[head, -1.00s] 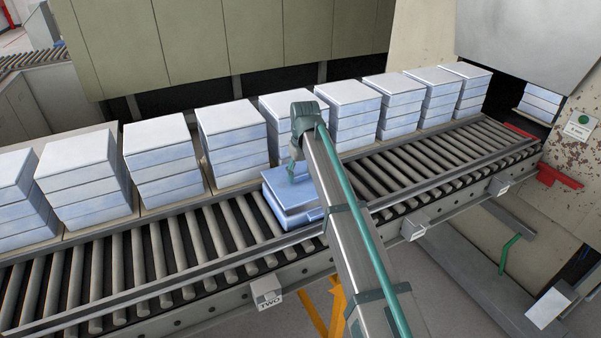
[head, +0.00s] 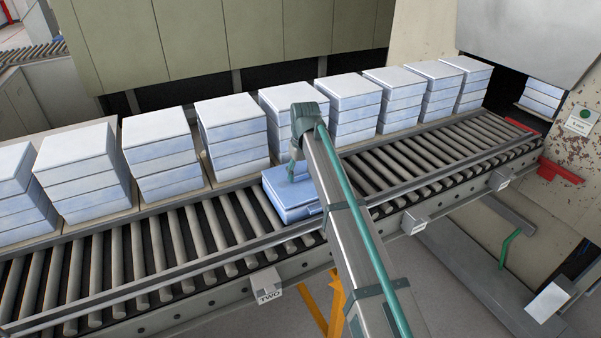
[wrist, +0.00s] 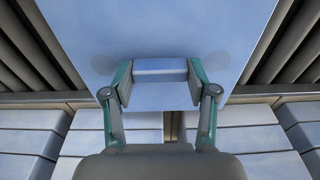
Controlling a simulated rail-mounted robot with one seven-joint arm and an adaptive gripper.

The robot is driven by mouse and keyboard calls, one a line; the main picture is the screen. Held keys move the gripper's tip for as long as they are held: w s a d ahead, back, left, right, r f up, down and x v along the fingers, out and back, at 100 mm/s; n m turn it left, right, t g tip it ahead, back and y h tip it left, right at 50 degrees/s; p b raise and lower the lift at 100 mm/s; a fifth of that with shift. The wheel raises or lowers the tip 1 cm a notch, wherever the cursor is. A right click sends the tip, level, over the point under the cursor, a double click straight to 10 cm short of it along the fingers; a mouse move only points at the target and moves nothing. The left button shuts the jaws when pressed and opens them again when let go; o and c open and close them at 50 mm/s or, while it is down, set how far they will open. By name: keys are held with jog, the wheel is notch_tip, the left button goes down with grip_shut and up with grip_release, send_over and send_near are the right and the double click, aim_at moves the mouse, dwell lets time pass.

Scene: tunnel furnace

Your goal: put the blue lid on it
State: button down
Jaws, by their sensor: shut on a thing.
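The blue lid (head: 287,183) lies on a light blue box (head: 306,212) on the front roller conveyor, in the head view. It looks nearly flat and in line with the box; I cannot tell whether it is fully seated. In the wrist view my gripper (wrist: 160,82) is shut on a block-shaped handle (wrist: 160,67) on the lid (wrist: 160,28). My arm hides part of the lid and box on the right.
A row of pale box stacks (head: 232,130) stands close behind the front conveyor. Rollers (head: 160,243) are clear to the left and right of the box. A conveyor rail (head: 190,272) runs along the front. The furnace opening (head: 507,107) is at the far right.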

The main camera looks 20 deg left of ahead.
jog(key=shift+f, duration=0.65)
jog(key=shift+c, duration=1.2)
grip_release()
notch_tip(320, 180, up, 12)
jog(key=s+d, duration=0.1)
jog(key=shift+f, duration=0.1)
